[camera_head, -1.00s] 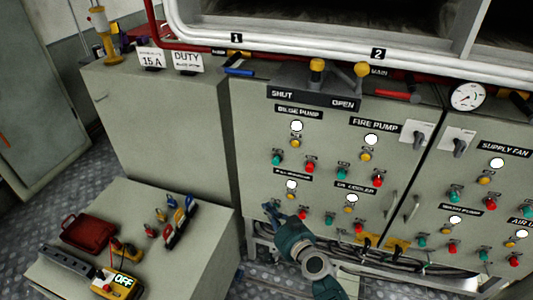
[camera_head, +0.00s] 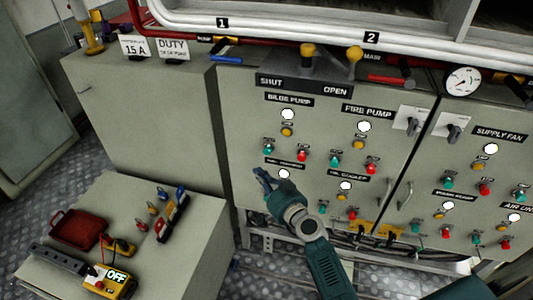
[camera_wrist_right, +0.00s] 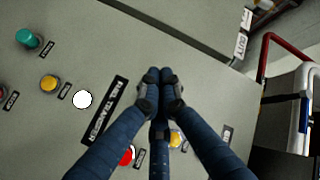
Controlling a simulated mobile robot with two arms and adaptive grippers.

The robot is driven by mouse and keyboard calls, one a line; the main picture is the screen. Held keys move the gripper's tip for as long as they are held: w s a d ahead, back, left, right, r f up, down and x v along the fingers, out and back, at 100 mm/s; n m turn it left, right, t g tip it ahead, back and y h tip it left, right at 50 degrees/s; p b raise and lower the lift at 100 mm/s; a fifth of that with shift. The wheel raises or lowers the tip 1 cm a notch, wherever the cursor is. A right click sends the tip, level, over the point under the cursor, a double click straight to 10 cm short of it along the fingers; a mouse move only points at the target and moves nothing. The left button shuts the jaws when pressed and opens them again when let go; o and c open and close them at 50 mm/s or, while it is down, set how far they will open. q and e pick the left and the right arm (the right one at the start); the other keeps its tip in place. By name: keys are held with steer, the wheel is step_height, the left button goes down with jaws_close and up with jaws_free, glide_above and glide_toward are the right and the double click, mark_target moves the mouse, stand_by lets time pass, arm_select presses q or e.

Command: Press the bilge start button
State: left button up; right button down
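The bilge pump group has its label (camera_head: 289,100), a white lamp (camera_head: 288,114), a yellow knob (camera_head: 287,131), a green button (camera_head: 268,149) and a red button (camera_head: 302,155). Which button is the start is too small to read. My right gripper (camera_head: 259,178) is just below the green button in the head view. In the right wrist view its fingertips (camera_wrist_right: 160,75) are together with nothing between them. A red button (camera_wrist_right: 125,155) shows partly behind a finger there; the green bilge button is not visible, likely hidden by the fingers. My left gripper is not in view.
The fuel transfer label (camera_wrist_right: 108,110) and lamp (camera_wrist_right: 82,99) are beside the fingers. Other pump groups, including fire pump (camera_head: 367,112), fill the panel to the right. A low cabinet at left carries a red toolbox (camera_head: 78,230) and a yellow meter (camera_head: 110,283).

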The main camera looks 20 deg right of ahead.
mark_target(267, 150)
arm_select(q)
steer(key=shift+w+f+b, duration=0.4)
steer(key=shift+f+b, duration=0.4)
arm_select(e)
steer(key=w+d, duration=0.3)
steer(key=w, duration=0.2)
steer(key=shift+d, duration=0.2)
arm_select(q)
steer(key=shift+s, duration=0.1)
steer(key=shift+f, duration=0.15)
arm_select(e)
steer(key=shift+w, duration=0.1)
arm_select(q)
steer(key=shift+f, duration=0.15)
arm_select(e)
steer(key=shift+w+d, duration=0.2)
steer(key=shift+w, duration=0.05)
